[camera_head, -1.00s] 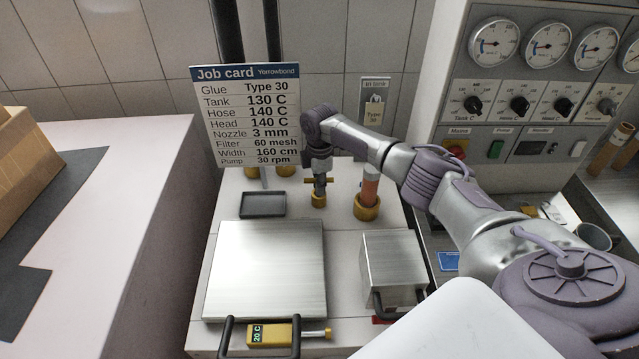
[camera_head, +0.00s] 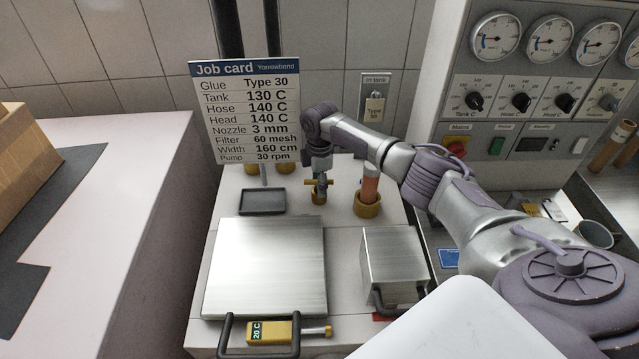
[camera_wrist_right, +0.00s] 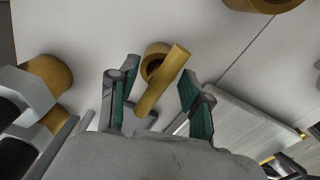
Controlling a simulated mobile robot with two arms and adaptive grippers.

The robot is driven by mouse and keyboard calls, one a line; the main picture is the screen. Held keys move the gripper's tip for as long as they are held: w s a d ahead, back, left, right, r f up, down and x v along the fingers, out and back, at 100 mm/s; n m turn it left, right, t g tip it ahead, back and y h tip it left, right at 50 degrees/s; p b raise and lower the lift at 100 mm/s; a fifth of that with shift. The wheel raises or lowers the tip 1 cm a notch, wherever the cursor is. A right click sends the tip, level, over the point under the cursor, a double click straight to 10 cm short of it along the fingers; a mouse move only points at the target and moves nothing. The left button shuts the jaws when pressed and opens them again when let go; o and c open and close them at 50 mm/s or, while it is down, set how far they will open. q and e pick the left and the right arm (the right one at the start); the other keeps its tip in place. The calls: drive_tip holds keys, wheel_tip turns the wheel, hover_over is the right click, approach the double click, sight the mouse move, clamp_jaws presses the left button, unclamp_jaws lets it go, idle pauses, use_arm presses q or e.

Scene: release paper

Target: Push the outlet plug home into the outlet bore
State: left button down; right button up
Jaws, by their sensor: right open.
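The outlet plug shows as a brass crossbar (camera_head: 321,182) over the brass outlet collar (camera_head: 319,198) on the white housing. In the right wrist view the plug's bar (camera_wrist_right: 163,82) slants across the collar (camera_wrist_right: 152,54), with a dark opening partly visible behind it. How deep the plug sits is hidden. My right gripper (camera_head: 319,183) points down over the plug; in its wrist view its teal-padded fingers (camera_wrist_right: 158,98) are spread, one on each side of the bar, with gaps. My left gripper is not in view.
A brass-based red fitting (camera_head: 369,194) stands close right of the plug. A dark tray (camera_head: 262,201) lies to the left, and the job card (camera_head: 246,112) stands behind. A steel plate (camera_head: 265,270) and a metal box (camera_head: 393,265) are in front.

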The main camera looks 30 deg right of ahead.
wheel_tip(320, 180, up, 12)
drive_tip(key=shift+f, duration=0.2)
idle(0.6)
